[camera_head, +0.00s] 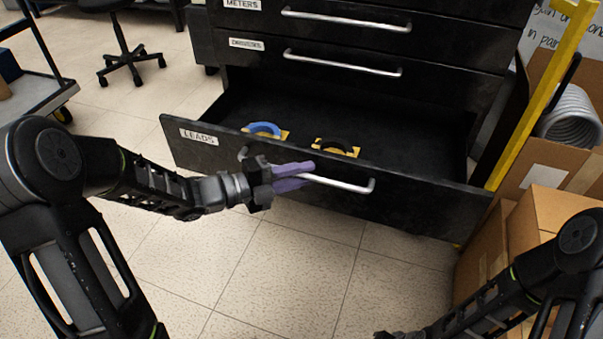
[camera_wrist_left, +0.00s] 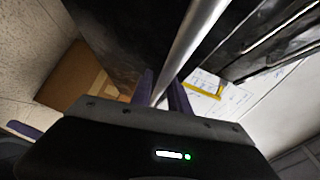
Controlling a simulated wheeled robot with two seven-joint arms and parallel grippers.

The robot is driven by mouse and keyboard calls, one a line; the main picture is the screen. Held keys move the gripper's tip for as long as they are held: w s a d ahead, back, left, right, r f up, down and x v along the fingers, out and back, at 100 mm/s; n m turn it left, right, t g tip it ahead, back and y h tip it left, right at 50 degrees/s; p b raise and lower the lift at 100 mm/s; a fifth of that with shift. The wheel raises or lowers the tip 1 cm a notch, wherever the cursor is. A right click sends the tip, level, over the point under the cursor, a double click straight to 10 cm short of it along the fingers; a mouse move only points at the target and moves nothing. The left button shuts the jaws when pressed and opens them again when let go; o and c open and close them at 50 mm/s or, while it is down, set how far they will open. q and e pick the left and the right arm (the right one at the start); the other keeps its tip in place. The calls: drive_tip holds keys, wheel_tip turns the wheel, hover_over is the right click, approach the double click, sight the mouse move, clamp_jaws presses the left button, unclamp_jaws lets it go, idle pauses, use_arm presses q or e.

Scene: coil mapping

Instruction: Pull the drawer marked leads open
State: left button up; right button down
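The drawer marked leads (camera_head: 420,210) is the lowest of the black cabinet and stands well out from it, so its inside shows. Its label (camera_head: 199,137) is at the left of the front. A silver bar handle (camera_head: 345,184) runs across the front and also shows in the left wrist view (camera_wrist_left: 195,35). My left gripper (camera_head: 293,177) has its purple fingers on either side of the bar, closed on it. In the left wrist view the bar passes between the fingers (camera_wrist_left: 163,92). My right gripper (camera_head: 390,335) is mostly cut off at the bottom edge.
Inside the drawer lie a blue coil (camera_head: 263,129) and a black coil (camera_head: 336,145), each on yellow. The drawers marked meters (camera_head: 345,18) and above leads (camera_head: 340,62) are shut. Cardboard boxes (camera_head: 545,220) and a yellow post (camera_head: 535,100) stand at right. Floor in front is clear.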

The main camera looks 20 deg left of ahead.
use_arm(q)
drive_tip(key=shift+s+a+r, duration=0.15)
drive_tip(key=shift+s+a, duration=0.1)
drive_tip(key=shift+a, duration=0.1)
drive_tip(key=f+p+v, duration=0.1)
drive_tip(key=p+v, duration=0.1)
drive_tip(key=v, duration=0.4)
drive_tip(key=shift+s+a+r, duration=0.3)
drive_tip(key=shift+a+r, duration=0.05)
drive_tip(key=shift+r, duration=0.15)
